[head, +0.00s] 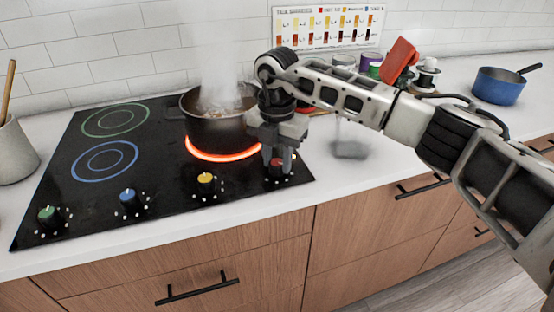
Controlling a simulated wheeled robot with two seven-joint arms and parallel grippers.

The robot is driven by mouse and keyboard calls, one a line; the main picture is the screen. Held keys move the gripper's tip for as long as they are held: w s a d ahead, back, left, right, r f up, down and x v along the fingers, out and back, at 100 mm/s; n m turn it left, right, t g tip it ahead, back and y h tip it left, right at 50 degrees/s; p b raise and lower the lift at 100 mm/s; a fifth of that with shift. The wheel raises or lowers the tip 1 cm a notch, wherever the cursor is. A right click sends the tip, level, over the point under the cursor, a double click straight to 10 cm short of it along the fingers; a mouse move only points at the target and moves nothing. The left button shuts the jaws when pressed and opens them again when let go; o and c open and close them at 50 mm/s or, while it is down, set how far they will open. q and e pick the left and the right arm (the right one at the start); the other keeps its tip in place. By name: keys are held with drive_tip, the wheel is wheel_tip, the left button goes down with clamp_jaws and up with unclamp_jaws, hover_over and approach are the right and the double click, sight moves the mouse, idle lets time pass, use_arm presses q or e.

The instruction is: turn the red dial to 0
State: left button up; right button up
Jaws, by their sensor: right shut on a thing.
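The red dial (277,171) is at the right end of the row of dials on the black cooktop (150,180). My right gripper (279,164) comes down on it from above and is shut on it, with the fingers partly covering it. The dial's pointer and markings are too hidden to read. A dark pot (213,127) stands on the burner behind, and the ring (215,158) under it glows orange-red. Steam rises from the pot. My left gripper is not in view.
Yellow (206,181), blue (128,198) and green (47,214) dials sit left of the red one. A utensil crock (14,152) stands at far left, a blue pan (498,86) at far right. White counter is clear at front right.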

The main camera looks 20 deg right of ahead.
drive_tip(key=shift+n, duration=1)
drive_tip(key=n+b, duration=0.1)
drive_tip(key=n, duration=0.2)
drive_tip(key=shift+n, duration=0.3)
drive_tip(key=n, duration=0.2)
drive_tip(key=shift+n+b, duration=0.4)
drive_tip(key=n, duration=0.2)
drive_tip(key=shift+r+n, duration=0.1)
drive_tip(key=shift+n, duration=0.2)
drive_tip(key=n+b, duration=0.1)
drive_tip(key=n, duration=0.2)
drive_tip(key=shift+n, duration=0.3)
drive_tip(key=n, duration=0.5)
drive_tip(key=shift+b, duration=0.35)
drive_tip(key=n, duration=0.4)
drive_tip(key=shift+n, duration=0.4)
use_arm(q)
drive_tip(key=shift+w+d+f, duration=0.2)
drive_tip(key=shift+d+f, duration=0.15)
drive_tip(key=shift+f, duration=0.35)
use_arm(e)
drive_tip(key=shift+n, duration=1.4)
